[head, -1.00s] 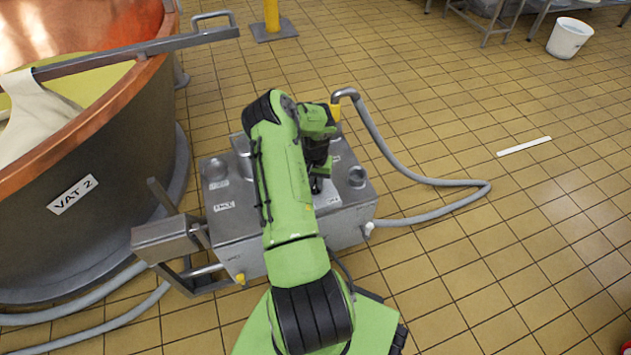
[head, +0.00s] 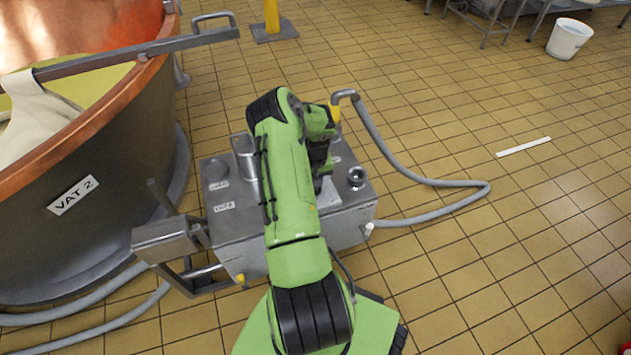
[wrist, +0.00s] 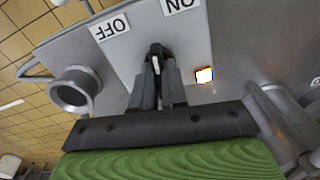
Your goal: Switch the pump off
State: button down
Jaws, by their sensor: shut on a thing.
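The pump (head: 235,235) is a grey steel box on a frame beside the copper vat. My gripper (wrist: 157,62) is over its top panel in the wrist view, its dark fingers close together around a small switch lever, mostly hidden between them. An OFF label (wrist: 110,28) lies to the left of the fingertips and an ON label (wrist: 180,4) to the upper right. I cannot tell which way the lever leans. In the head view my arm hides the fingers and the switch.
Vat 2 (head: 110,150) stands close on the left. A steel port (wrist: 75,90) rises from the panel left of my fingers. A grey hose (head: 435,182) loops over the floor right of the pump. A white bucket (head: 569,38) stands far right. The right floor is mostly clear.

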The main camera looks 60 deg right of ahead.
jog(key=n, duration=0.4)
jog(key=shift+a+f, duration=0.1)
jog(key=shift+s+n, duration=0.1)
jog(key=shift+n, duration=1.6)
jog(key=c, duration=1.2)
grip_release()
jog(key=shift+o, duration=0.2)
jog(key=shift+r+p, duration=0.3)
jog(key=shift+r, duration=0.15)
notch_tip(320, 180, up, 15)
jog(key=p, duration=0.4)
jog(key=shift+p, duration=0.3)
